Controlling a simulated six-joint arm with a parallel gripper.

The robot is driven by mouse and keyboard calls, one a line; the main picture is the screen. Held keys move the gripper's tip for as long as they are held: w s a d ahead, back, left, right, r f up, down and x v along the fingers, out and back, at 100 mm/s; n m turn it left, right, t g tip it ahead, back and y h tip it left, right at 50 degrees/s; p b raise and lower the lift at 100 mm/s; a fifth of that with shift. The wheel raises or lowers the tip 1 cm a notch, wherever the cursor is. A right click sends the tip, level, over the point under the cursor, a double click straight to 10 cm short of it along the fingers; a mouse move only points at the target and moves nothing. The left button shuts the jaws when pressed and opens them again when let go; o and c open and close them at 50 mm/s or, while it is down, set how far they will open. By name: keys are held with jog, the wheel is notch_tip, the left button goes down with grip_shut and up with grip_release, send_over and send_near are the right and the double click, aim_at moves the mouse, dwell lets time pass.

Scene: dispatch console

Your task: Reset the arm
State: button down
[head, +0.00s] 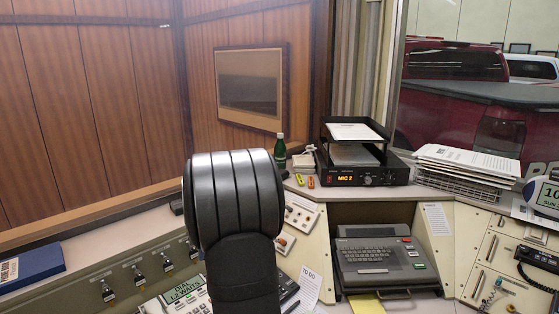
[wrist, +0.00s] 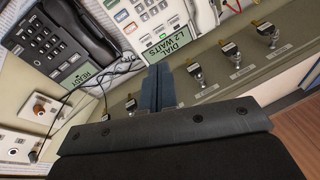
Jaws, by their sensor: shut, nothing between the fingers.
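My gripper shows in the wrist view with its two dark fingers (wrist: 159,88) pressed together and nothing between them. In the head view my arm rises in the lower middle and hides part of the console; the gripper itself is not visible there.
Keys on hooks (wrist: 229,50) line the panel beside the fingers. A corded phone (wrist: 68,45) lies near them. In the head view are a keyboard terminal (head: 384,258), a "MIC 2" radio (head: 366,177), a green bottle (head: 280,150) and a blue book (head: 28,266).

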notch_tip(320, 180, up, 3)
jog(key=w+d+n+h, duration=0.1)
jog(key=d+n+h, duration=0.1)
jog(key=n, duration=0.1)
notch_tip(320, 180, down, 10)
jog(key=w, duration=0.1)
jog(key=shift+t, duration=0.3)
jog(key=shift+a+r, duration=0.15)
jog(key=shift+r, duration=1.95)
jog(key=shift+s, duration=0.1)
